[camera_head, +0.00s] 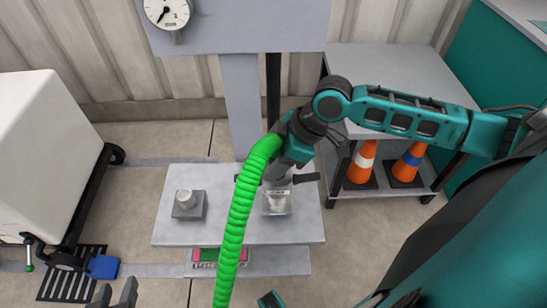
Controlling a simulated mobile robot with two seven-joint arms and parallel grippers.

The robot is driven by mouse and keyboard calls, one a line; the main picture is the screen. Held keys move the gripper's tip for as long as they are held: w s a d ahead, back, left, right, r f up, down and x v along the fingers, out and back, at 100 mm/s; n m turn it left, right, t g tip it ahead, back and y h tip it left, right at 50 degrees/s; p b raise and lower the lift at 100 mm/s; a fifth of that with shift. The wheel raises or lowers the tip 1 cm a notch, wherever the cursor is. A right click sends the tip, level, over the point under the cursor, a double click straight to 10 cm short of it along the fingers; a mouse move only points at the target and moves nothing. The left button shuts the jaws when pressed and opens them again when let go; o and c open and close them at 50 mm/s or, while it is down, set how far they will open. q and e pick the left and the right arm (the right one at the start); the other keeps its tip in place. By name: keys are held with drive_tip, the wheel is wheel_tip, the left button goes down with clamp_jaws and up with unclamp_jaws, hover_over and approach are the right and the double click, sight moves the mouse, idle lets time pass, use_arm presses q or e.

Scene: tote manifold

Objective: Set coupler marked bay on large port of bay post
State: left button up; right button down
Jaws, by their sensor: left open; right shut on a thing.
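My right gripper (285,160) reaches in from the right and is shut on a grey coupler (278,177) at the upper end of a green corrugated hose (235,230). The coupler, with dark side handles, is over a white port (277,202) on a square plate at the right of the grey bench (235,230). I cannot tell whether coupler and port touch. Another white port (186,197) stands on a grey block at the left, uncovered. Which port is larger is unclear, and no marking is readable. My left gripper (116,297) is open and empty at the bottom left edge.
A grey post with a panel and gauge (167,12) rises behind the bench. A lower shelf (280,262) holds a pink and green item. A white cart (45,150) stands left. Orange cones (362,160) sit under a grey table (400,65) at right.

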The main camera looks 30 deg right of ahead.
drive_tip(key=shift+f+b, duration=0.6)
drive_tip(key=shift+f, duration=1.25)
use_arm(q)
drive_tip(key=shift+s+f, duration=0.25)
drive_tip(key=shift+f, duration=0.95)
use_arm(e)
drive_tip(key=shift+f, duration=0.8)
use_arm(q)
drive_tip(key=shift+b, duration=0.3)
use_arm(e)
drive_tip(key=c, duration=0.5)
unclamp_jaws()
drive_tip(key=shift+f, duration=0.1)
drive_tip(key=shift+c, duration=0.2)
use_arm(q)
wheel_tip(320, 180, up, 4)
drive_tip(key=p, duration=0.4)
drive_tip(key=shift+w+a, duration=0.1)
use_arm(e)
drive_tip(key=v, duration=1.3)
use_arm(q)
drive_tip(key=shift+f, duration=0.25)
